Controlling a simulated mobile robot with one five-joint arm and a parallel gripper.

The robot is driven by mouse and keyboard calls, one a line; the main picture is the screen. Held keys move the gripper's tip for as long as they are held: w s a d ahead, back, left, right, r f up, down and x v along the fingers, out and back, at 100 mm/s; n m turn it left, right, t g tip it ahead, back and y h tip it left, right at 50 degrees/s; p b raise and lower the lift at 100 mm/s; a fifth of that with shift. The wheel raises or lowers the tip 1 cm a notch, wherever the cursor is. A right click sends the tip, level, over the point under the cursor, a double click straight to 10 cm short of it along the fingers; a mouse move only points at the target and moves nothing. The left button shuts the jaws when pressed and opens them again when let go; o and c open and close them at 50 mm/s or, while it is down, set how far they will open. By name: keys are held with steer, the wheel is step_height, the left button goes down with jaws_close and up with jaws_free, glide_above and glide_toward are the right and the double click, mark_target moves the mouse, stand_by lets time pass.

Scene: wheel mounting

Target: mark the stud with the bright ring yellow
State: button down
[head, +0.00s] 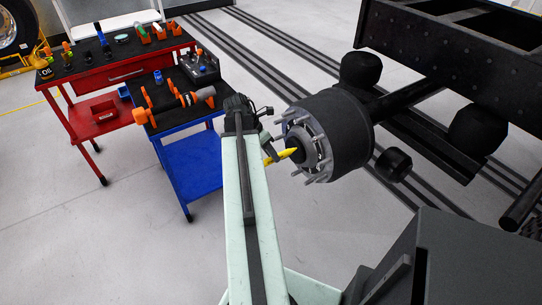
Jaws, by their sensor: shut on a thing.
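My gripper (269,144) is shut on a yellow marker (282,155), which points right toward the wheel hub. The hub (313,146) has several grey studs around its face and a dark drum (347,130) behind it. The marker's tip lies in front of the hub's face near its left side; I cannot tell whether it touches a stud. Studs show at the lower edge (318,179) and at the left of the hub. No bright ring can be made out on a stud at this size, and my gripper and the marker may hide part of the hub's left side.
A blue cart (192,163) with orange holders and tools stands left of my arm. A red cart (95,123) with more tools is behind it. The dark truck frame (470,55) and axle fill the right. Open grey floor lies at lower left.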

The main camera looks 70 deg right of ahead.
mark_target(289, 150)
steer(key=shift+s+d, duration=0.5)
steer(key=shift+d, duration=0.3)
steer(key=shift+s+d, duration=0.5)
steer(key=shift+d, duration=0.3)
steer(key=shift+s+d, duration=0.5)
steer(key=shift+d, duration=0.3)
steer(key=shift+s+d, duration=0.35)
steer(key=shift+d, duration=0.15)
steer(key=shift+s+a, duration=0.2)
steer(key=shift+w+d, duration=0.3)
steer(key=shift+w, duration=0.15)
stand_by(1.3)
steer(key=shift+s+a, duration=0.25)
steer(key=shift+s, duration=0.2)
stand_by(1.1)
steer(key=shift+w+d, duration=0.1)
stand_by(0.5)
steer(key=shift+w, duration=0.15)
stand_by(0.3)
steer(key=shift+w+a, duration=0.55)
steer(key=shift+a, duration=0.3)
steer(key=shift+w+a, duration=0.5)
steer(key=shift+a, duration=0.3)
steer(key=shift+w+a, duration=0.55)
steer(key=shift+a, duration=0.3)
